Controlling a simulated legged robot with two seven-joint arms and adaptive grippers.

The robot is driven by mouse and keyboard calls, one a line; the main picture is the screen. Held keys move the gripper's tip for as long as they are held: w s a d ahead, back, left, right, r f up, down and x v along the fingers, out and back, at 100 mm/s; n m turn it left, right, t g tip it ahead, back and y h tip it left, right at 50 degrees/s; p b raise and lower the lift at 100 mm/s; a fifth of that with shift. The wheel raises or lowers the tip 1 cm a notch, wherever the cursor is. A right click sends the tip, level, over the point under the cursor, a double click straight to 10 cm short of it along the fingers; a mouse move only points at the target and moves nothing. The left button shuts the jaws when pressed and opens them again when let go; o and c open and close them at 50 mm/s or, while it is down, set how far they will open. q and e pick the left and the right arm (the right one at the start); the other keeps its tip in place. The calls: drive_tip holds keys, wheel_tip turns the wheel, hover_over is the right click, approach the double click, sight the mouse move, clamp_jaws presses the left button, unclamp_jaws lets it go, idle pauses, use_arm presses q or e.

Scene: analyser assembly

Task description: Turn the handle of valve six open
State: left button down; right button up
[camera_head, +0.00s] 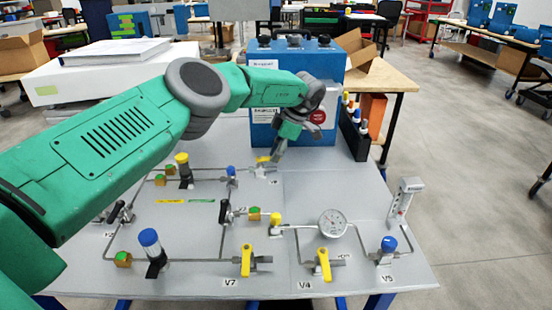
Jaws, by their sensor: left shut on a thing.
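My left arm reaches in from the left across the panel. My left gripper (277,153) points down at the back of the panel, in front of the blue box. It is shut on a small yellow valve handle (263,159), whose yellow end shows just left of the fingers. The rest of this handle is partly hidden by the fingers, and the label beside it is too small to read, so I cannot confirm it as valve six. My right gripper is not in view.
The grey panel (330,190) carries pipes, a round gauge (332,223), yellow-handled valves V7 (247,254) and V4 (323,264), and blue-capped V5 (389,245). The blue analyser box (318,62) stands behind. A black rack (353,135) stands right of it.

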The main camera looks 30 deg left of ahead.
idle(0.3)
use_arm(q)
drive_tip(key=c, duration=1.7)
unclamp_jaws()
drive_tip(key=shift+w, duration=0.1)
drive_tip(key=shift+c, duration=0.2)
drive_tip(key=shift+o, duration=1)
drive_tip(key=shift+w+f, duration=0.1)
drive_tip(key=shift+f, duration=0.05)
drive_tip(key=shift+a, duration=0.1)
wheel_tip(320, 180, up, 10)
drive_tip(key=shift+f, duration=0.15)
